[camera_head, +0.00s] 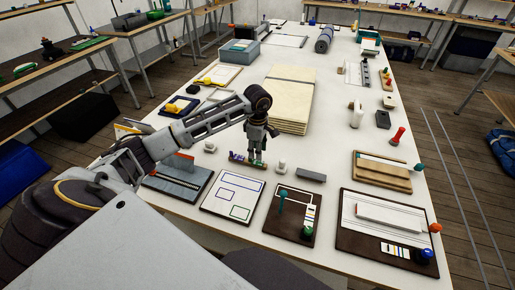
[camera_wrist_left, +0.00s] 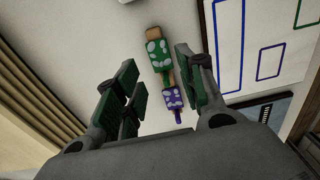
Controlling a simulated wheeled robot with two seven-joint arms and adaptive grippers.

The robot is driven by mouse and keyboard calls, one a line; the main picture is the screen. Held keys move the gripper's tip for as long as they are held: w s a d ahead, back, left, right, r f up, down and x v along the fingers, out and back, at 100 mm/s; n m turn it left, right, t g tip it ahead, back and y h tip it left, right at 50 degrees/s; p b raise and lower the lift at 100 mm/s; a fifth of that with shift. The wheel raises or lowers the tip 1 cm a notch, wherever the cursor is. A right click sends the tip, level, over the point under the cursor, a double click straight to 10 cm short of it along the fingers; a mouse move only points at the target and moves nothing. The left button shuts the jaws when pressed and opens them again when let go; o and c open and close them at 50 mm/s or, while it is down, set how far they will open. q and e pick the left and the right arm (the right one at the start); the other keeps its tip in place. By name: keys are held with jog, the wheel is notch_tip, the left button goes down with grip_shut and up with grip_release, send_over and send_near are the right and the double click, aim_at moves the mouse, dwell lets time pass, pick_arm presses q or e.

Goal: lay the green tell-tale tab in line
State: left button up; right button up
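A green tab (camera_wrist_left: 158,53) with pale spots and a wooden end lies on the white table. It lies end to end with a purple spotted piece (camera_wrist_left: 173,98); whether they are joined I cannot tell. In the head view, the green tab (camera_head: 260,164) and the purple piece (camera_head: 237,157) show small at the fingertips. My left gripper (camera_head: 256,158) points down over them. In the left wrist view its fingers (camera_wrist_left: 157,58) are spread, one on each side of the green tab, with gaps between. My right gripper is not in view.
A white board with coloured outlines (camera_head: 232,196) lies in front of the pieces. A dark tray (camera_head: 178,180) lies left of it, and a dark board with a teal peg (camera_head: 290,214) right. A pale stack (camera_head: 288,92) stands behind. White knobs (camera_head: 281,166) stand close right.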

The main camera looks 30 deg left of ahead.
aim_at(258, 162)
pick_arm(q)
jog(key=shift+f+b, duration=0.9)
jog(key=shift+f, duration=1.05)
jog(key=shift+f+b, duration=0.5)
jog(key=shift+f, duration=0.45)
jog(key=shift+r, duration=0.2)
jog(key=shift+c, duration=3.2)
jog(key=shift+r, duration=0.15)
jog(key=shift+r+p, duration=0.8)
jog(key=shift+r, duration=0.3)
jog(key=shift+r+p, duration=0.3)
jog(key=shift+r, duration=0.3)
jog(key=shift+r+p, duration=0.35)
jog(key=shift+r, duration=0.35)
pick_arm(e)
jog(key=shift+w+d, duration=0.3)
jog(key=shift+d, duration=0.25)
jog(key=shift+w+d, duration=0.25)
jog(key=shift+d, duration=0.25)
